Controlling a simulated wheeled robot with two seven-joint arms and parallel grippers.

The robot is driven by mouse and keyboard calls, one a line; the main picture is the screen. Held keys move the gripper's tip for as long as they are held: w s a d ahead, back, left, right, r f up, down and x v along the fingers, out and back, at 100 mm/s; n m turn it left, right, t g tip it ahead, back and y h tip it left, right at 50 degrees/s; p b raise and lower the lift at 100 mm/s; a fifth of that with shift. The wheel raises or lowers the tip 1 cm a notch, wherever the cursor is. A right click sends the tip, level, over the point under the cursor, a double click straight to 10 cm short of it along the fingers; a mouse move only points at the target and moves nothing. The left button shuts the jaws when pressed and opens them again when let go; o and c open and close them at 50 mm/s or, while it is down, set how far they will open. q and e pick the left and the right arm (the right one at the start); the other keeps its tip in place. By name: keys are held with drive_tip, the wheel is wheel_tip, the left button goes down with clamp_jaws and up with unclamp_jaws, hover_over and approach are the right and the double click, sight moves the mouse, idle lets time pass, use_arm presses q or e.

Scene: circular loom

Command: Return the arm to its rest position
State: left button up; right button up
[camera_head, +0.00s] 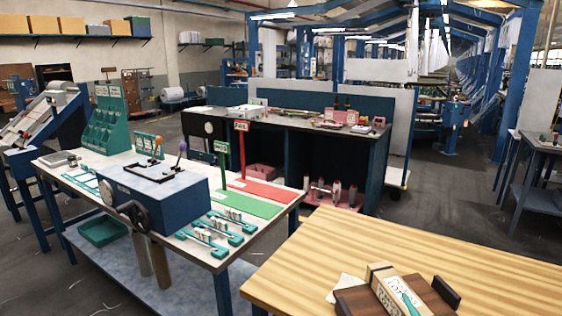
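Neither of my arms shows in the head view, and neither gripper is in view. A white-topped workbench (125,157) stands at the left. It carries a blue box-shaped device (155,192) with a black handwheel (134,214) on its front and two levers on top. A light wooden table (400,250) fills the lower right. On its front edge lie a dark brown wooden piece (358,302), a pale lettered block (391,290) with a teal mark, and a small black block (446,292).
A green mat (245,205) and a red mat (270,192) with signposts lie on the workbench, beside several teal tools (208,240). A green rack (104,125) stands at its back. A dark bench (290,135) stands behind. Open floor (440,190) lies at the right.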

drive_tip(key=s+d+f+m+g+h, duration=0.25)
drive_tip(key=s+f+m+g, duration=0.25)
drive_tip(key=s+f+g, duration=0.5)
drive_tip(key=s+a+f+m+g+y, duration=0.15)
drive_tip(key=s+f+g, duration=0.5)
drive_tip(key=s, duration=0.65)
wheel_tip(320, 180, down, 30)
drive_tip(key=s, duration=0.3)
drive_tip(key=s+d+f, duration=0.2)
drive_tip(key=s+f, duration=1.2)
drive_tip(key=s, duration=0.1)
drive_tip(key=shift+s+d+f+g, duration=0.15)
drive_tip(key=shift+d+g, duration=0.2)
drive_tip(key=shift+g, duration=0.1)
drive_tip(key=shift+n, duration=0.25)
